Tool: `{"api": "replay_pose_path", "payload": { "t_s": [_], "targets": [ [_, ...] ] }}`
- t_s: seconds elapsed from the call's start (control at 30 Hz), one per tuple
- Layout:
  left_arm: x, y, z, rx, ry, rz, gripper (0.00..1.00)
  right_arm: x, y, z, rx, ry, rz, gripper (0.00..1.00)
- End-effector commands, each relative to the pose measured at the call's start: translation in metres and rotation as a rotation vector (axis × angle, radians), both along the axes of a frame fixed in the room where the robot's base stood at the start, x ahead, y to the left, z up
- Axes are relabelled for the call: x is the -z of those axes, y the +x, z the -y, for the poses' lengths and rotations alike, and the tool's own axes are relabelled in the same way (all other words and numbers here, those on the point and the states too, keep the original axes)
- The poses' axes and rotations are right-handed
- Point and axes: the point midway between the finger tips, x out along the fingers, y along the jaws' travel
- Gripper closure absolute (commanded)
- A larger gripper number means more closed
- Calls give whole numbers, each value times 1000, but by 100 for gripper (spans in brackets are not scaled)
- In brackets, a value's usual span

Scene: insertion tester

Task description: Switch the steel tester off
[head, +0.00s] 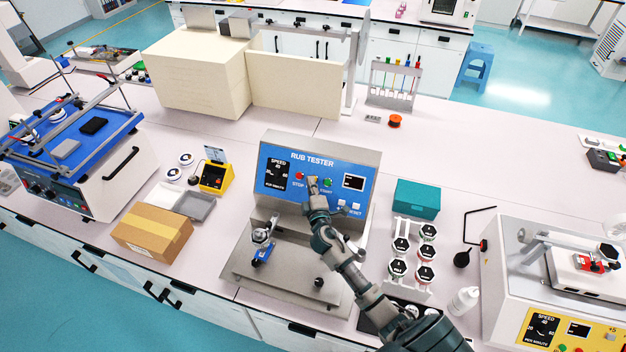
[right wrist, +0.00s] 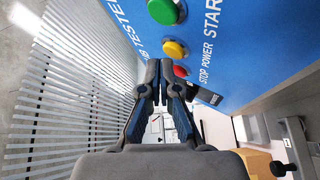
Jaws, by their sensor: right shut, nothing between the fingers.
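The steel tester (head: 329,154) stands mid-table, with a blue panel marked RUB TESTER on its upright steel housing. Its red STOP button (head: 299,176) and green START button (head: 327,182) show on the panel. In the right wrist view the green button (right wrist: 163,11), the yellow POWER button (right wrist: 175,48) and the red button (right wrist: 180,71) form a row. My right gripper (head: 313,182) is shut and empty in front of the panel, between STOP and START, covering POWER in the head view. Its fingertips (right wrist: 160,75) are close to the buttons; I cannot tell whether they touch. My left gripper is out of view.
A teal box (head: 416,199) and a rack of dark-topped pieces (head: 408,252) stand right of the tester. A cardboard box (head: 152,232) and a yellow device (head: 215,177) are on the left. A second tester (head: 560,325) is at the right front. The table behind is partly clear.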

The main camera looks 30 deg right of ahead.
Motion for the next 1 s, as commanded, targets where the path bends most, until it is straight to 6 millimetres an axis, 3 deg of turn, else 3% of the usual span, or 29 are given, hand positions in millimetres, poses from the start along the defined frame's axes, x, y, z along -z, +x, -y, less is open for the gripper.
{"api": "replay_pose_path", "payload": {
  "t_s": [0.5, 1.0],
  "targets": [
    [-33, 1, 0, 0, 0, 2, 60, -32, -28, -34, -1, 1, 0, 100],
    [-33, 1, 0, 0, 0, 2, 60, -33, -30, -36, 0, 0, 0, 100]
  ]
}}
